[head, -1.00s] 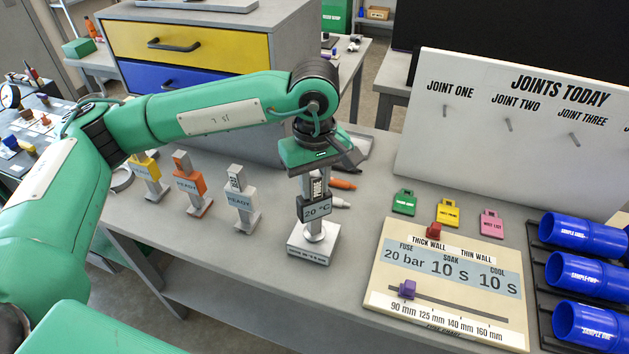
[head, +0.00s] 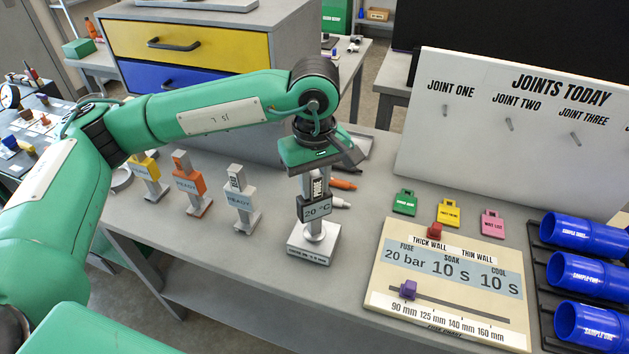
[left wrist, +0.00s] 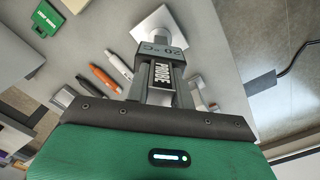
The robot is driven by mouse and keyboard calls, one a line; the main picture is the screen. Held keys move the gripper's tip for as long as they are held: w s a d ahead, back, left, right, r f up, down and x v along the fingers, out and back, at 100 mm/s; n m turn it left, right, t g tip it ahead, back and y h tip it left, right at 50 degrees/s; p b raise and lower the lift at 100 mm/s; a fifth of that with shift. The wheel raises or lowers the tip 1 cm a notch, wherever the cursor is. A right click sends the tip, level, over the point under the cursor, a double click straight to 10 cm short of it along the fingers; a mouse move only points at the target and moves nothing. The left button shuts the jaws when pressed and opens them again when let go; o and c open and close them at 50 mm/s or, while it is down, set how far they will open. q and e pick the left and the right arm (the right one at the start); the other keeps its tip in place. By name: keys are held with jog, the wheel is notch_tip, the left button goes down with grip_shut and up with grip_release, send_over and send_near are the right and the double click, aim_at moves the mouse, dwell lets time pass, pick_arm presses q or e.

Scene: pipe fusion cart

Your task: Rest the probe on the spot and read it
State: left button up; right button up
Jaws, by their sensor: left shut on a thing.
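My left gripper (head: 317,178) points down and is shut on the grey probe (head: 314,208). The probe is upright, and its display reads 20 °C. Its lower end is at a round pale spot on top of a small white block (head: 314,246) with a label on its front; the tip looks in contact with it. In the left wrist view the probe (left wrist: 163,68) stands between the fingers with PROBE on its body, and the white block (left wrist: 160,22) lies beyond it. My right gripper is not in view.
Three upright tools, yellow (head: 148,176), orange (head: 188,184) and grey (head: 239,200), stand left. Markers (head: 343,184) lie behind the probe. Right are a fusion chart board (head: 450,285), coloured tags (head: 448,212), blue pipes (head: 585,280) in a rack and the JOINTS TODAY board (head: 460,150).

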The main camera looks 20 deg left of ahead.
pick_arm(q)
jog(key=shift+s+a+f+b, duration=0.15)
jog(key=shift+a+f+b, duration=0.2)
jog(key=shift+b, duration=0.15)
dwell(0.5)
